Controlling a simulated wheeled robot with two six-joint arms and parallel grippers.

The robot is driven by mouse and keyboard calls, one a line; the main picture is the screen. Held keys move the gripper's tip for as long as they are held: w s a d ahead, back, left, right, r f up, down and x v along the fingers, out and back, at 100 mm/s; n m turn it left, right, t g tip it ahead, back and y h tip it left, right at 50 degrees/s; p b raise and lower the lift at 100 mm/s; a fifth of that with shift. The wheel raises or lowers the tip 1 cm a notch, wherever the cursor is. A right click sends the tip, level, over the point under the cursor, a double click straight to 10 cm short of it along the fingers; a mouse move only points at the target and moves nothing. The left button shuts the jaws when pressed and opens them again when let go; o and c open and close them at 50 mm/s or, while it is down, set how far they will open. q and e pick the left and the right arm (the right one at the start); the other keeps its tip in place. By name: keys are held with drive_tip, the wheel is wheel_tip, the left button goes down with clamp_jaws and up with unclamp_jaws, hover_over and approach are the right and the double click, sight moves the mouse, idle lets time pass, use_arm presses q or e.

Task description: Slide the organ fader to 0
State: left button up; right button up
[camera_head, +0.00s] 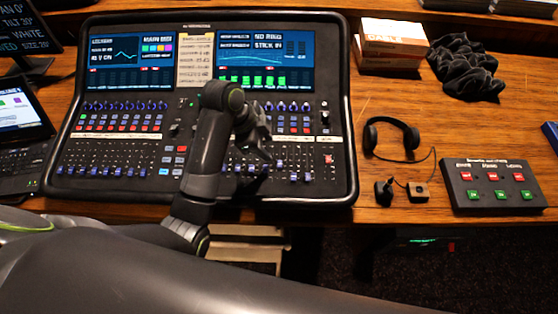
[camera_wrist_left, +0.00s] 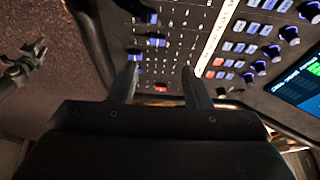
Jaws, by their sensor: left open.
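The mixing console (camera_head: 345,180) lies on the wooden desk, with rows of blue-capped faders along its lower half. Fader labels are too small to read, so I cannot tell which one is the organ fader. My left gripper (camera_head: 256,152) is over the right half of the fader bank and hides part of it. In the left wrist view my left gripper (camera_wrist_left: 162,80) is open, its two fingers apart over the console. A blue fader cap (camera_wrist_left: 156,41) sits beyond the fingertips, and a red cap (camera_wrist_left: 160,88) shows between the fingers. Contact cannot be told.
Headphones (camera_head: 391,137) and a small button box (camera_head: 493,187) lie right of the console. A white and orange box (camera_head: 391,45) and dark cloth (camera_head: 466,68) are behind them. A monitor and keyboard (camera_head: 20,170) stand at the left. The desk's front edge is close.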

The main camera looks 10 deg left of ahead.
sight(282, 163)
use_arm(q)
drive_tip(key=x, duration=0.4)
drive_tip(key=p+x, duration=0.1)
drive_tip(key=x, duration=0.3)
drive_tip(key=shift+s+d+f, duration=0.15)
drive_tip(key=shift+s+f, duration=0.05)
drive_tip(key=shift+f, duration=0.1)
clamp_jaws()
